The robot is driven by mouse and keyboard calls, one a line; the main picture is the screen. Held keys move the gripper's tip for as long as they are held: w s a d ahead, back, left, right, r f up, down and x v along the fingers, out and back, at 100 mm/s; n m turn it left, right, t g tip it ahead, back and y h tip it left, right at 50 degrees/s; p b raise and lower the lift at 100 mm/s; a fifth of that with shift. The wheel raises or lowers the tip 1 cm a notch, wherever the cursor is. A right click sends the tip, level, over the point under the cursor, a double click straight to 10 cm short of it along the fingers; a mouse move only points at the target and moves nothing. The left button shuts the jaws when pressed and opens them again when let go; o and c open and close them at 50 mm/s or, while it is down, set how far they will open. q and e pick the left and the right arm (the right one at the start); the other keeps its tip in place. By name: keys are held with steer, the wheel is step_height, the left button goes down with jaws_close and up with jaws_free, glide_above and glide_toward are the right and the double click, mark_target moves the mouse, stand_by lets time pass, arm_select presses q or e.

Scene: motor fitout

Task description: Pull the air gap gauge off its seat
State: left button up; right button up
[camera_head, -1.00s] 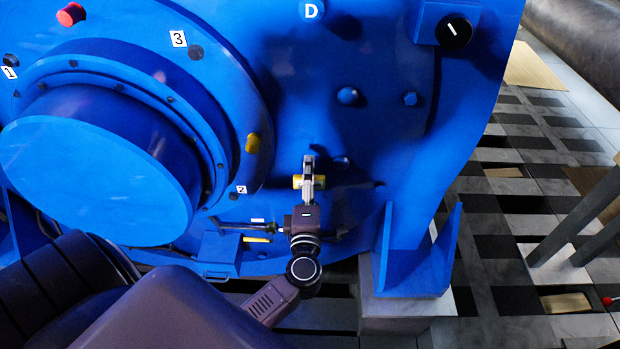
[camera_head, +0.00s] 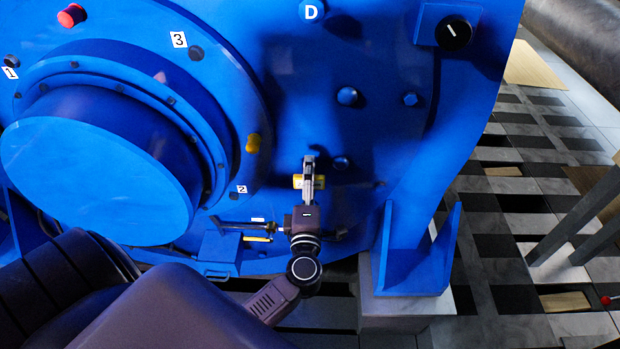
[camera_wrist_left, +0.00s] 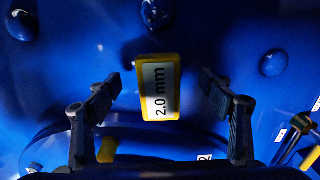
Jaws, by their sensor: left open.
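The air gap gauge (camera_wrist_left: 159,88) is a yellow-edged block with a white face reading "2.0 mm". It sits against the blue motor face in the left wrist view, between the two fingers of my left gripper (camera_wrist_left: 160,92). Clear gaps show on both sides of it, so the fingers do not touch it. In the head view the gauge (camera_head: 298,182) shows as yellow bits beside my left gripper (camera_head: 309,170), which covers most of it. The seat behind the gauge is hidden. My right gripper is not in view.
The large blue drum (camera_head: 95,180) bulges out left of the gripper, with another yellow piece (camera_head: 253,143) on its flange. Bolt heads (camera_head: 347,96) stick out above. A black knob (camera_head: 454,32) is at upper right. A small blue box (camera_head: 219,252) lies below left.

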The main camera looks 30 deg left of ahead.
arm_select(q)
steer(key=shift+c, duration=0.3)
jaws_close()
stand_by(0.7)
steer(key=shift+d+p, duration=0.1)
steer(key=shift+p, duration=0.2)
steer(key=shift+v, duration=2.95)
steer(key=v, duration=2.2)
steer(key=shift+s, duration=0.1)
